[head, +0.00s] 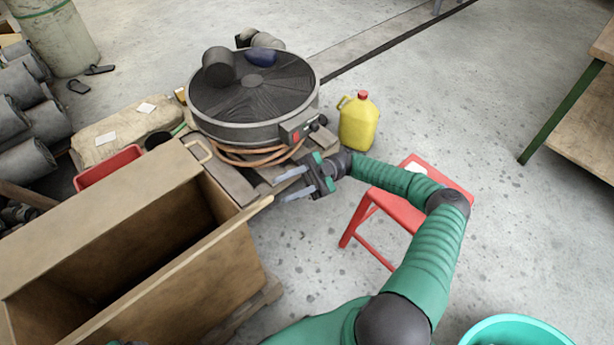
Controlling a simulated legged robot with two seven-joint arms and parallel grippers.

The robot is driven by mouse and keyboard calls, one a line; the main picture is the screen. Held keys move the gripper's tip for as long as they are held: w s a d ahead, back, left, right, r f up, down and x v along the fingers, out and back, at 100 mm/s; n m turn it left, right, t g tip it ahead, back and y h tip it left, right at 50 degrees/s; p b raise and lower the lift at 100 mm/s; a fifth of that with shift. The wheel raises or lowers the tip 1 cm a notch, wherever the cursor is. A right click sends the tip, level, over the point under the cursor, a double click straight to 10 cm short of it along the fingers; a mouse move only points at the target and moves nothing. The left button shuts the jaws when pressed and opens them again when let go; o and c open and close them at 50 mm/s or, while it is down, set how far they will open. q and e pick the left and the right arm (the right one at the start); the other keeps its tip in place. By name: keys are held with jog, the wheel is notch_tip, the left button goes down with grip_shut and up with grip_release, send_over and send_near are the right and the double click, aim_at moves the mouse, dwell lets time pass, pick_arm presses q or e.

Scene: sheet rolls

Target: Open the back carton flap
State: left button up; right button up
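A brown carton (215,275) stands at the lower left, with its dark inside showing through the open front part of the top. The back carton flap (95,225) is a wide brown panel along the far side of that opening; its exact angle is hard to tell. My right gripper (292,184) is open and empty, its two pale fingers pointing left, apart from each other. It is to the right of the carton's far right corner and clear of the flap. My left gripper is not in view.
A round dark-topped machine (250,92) stands behind the carton on a pallet. A yellow jug (358,122) and red stool (400,210) are near my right arm. A red tray (108,167), sack (125,132) and grey rolls (25,160) lie left.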

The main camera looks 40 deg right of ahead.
jog(key=b+v, duration=0.2)
jog(key=v, duration=0.8)
jog(key=shift+d, duration=0.2)
